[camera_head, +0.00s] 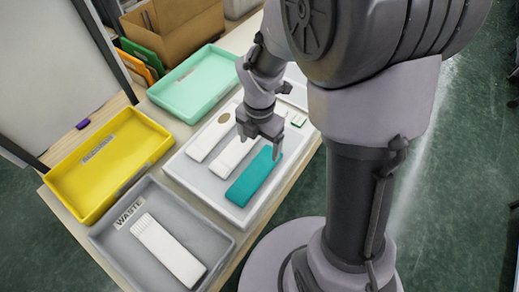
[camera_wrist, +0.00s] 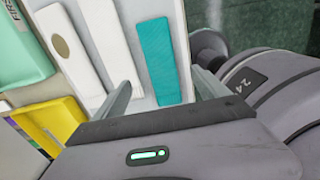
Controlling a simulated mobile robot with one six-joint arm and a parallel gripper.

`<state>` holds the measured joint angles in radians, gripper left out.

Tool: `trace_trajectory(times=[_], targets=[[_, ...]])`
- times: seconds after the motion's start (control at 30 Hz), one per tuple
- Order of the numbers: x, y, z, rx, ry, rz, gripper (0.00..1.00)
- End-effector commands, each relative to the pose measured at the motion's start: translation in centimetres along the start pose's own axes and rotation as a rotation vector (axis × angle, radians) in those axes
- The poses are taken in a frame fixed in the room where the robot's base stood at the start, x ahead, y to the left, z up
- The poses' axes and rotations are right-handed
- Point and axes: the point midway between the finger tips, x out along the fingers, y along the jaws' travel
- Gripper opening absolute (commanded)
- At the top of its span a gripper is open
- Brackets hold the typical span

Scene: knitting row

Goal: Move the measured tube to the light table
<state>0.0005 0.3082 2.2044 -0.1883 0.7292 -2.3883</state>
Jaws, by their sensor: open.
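A white tray (camera_head: 180,172) holds several flat knitted pieces. A teal tube (camera_head: 252,178) lies nearest its front edge, and white pieces lie beside it, one (camera_head: 208,138) near a brown oval mark. I cannot tell which piece is the measured tube. My gripper (camera_head: 262,147) is open and empty above the tray, over a white piece (camera_head: 233,157) and close to the teal tube. In the wrist view the teal tube (camera_wrist: 161,62) shows beyond and between the open fingers. No surface is clearly marked as the light table.
A grey tray labelled WASTE (camera_head: 102,240) holds a white ribbed piece (camera_head: 168,250). A yellow labelled tray (camera_head: 75,180) and a mint tray (camera_head: 190,88), empty, stand behind. A cardboard box (camera_head: 172,28), green and orange folders and a pale framed panel (camera_head: 55,70) are at the back.

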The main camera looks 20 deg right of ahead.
Motion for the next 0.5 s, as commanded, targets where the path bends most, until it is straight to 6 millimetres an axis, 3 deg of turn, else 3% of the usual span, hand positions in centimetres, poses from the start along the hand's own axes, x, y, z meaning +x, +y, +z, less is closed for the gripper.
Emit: trace_trajectory(times=[0.07,0.17,0.3,0.4,0.5], targets=[[-1.3,0.0,-0.1,0.053,-0.006,0.013,0.84],[-5.5,-0.6,-1.0,0.403,-0.017,0.093,0.84],[-13.1,-3.2,-4.4,1.264,0.084,0.284,0.84],[-16.6,-5.3,-7.2,1.82,0.257,0.38,0.84],[-18.4,-7.0,-9.3,2.215,0.441,0.412,0.84]])
